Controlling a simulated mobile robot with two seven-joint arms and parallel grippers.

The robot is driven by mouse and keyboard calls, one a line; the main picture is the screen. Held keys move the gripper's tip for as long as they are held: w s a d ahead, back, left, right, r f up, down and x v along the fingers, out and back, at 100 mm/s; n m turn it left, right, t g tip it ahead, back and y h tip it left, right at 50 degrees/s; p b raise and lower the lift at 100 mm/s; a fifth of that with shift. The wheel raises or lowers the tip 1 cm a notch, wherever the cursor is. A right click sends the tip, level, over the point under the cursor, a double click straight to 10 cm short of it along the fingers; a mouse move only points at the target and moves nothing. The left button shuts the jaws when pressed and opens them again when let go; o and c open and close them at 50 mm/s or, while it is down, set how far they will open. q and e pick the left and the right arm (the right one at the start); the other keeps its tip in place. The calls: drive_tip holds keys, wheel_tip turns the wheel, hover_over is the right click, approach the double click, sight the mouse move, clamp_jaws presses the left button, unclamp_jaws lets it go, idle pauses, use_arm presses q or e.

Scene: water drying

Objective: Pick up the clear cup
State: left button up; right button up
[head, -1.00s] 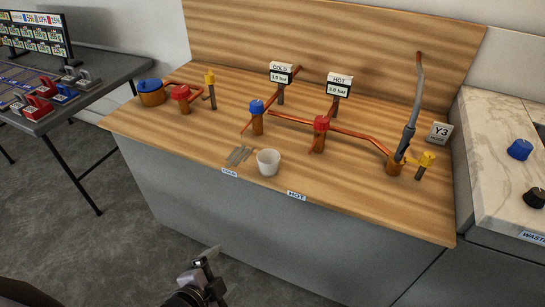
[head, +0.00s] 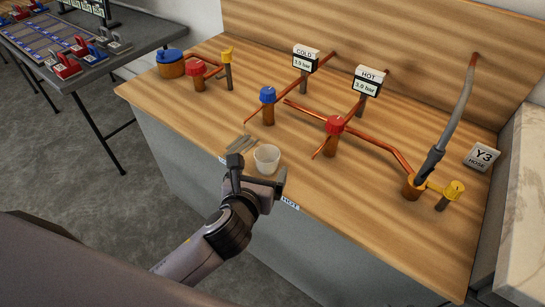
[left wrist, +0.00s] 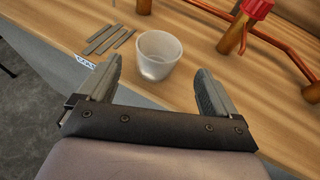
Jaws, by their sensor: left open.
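The clear cup (head: 267,158) stands upright on the wooden counter near its front edge. It is whitish and see-through, and in the left wrist view the cup (left wrist: 158,54) shows just ahead of the fingertips, between their lines. My left gripper (head: 258,174) is open and empty at the counter's front edge, on the near side of the cup. In the left wrist view the left gripper (left wrist: 160,78) has its two fingers wide apart, with the cup beyond them and not visibly touched. My right gripper is not in view.
Flat grey strips (left wrist: 104,38) lie left of the cup. Copper pipes with a blue valve (head: 268,95) and a red valve (head: 335,125) stand behind it. A grey hose (head: 448,120) rises at the right. Bare counter (head: 330,185) lies right of the cup.

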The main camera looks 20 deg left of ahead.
sight(264, 163)
use_arm(q)
drive_tip(key=shift+b+x, duration=0.35)
drive_tip(key=shift+x, duration=3.2)
drive_tip(key=shift+a, duration=0.15)
drive_tip(key=shift+c, duration=0.2)
drive_tip(key=c, duration=1)
